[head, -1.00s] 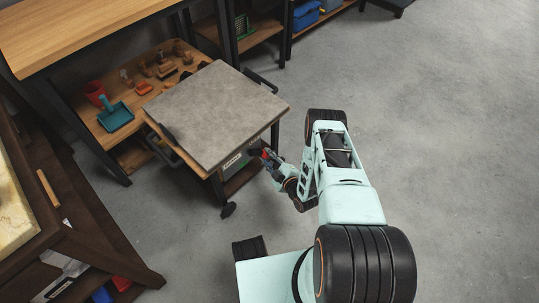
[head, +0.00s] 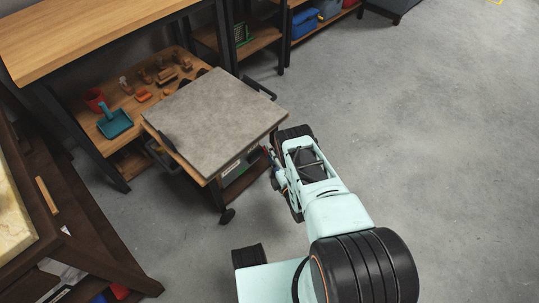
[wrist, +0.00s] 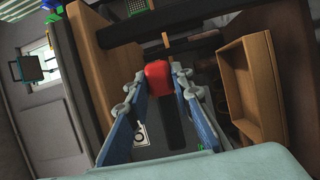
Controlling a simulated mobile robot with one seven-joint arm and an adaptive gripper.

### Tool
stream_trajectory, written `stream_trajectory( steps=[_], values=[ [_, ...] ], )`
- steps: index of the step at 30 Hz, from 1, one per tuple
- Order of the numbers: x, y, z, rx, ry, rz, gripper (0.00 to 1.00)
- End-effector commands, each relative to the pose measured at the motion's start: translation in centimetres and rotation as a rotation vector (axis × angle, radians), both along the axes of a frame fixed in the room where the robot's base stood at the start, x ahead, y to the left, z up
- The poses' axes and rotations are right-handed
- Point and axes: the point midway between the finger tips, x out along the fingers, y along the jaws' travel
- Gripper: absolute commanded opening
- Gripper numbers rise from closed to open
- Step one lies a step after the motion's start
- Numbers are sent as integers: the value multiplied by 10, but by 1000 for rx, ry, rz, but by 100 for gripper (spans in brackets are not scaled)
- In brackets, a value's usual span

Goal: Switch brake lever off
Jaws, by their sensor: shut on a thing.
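In the wrist view a red-ended black lever (wrist: 157,76) stands between the blue-padded fingers of my gripper (wrist: 159,78). The fingertips touch the red end on both sides, and the black part runs down between the fingers. I take this to be the brake lever. In the head view my gripper (head: 270,158) is at the right side of a small cart with a grey slab top (head: 215,120). There the lever is mostly hidden by my arm, and its setting cannot be told.
In the wrist view a wooden panel (wrist: 112,28) stands left of the lever and a wooden box or drawer (wrist: 250,85) to its right. In the head view a wooden bench (head: 90,35) is behind the cart. The floor (head: 430,150) at right is open.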

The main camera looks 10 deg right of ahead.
Motion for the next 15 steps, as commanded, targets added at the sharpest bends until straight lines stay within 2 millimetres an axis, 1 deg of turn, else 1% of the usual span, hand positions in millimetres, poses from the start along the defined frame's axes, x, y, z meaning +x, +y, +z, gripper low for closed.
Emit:
stream_trajectory(
  steps=[15],
  values=[
    [0, -1, 4, -37, -26, 0, 0]
  ],
)
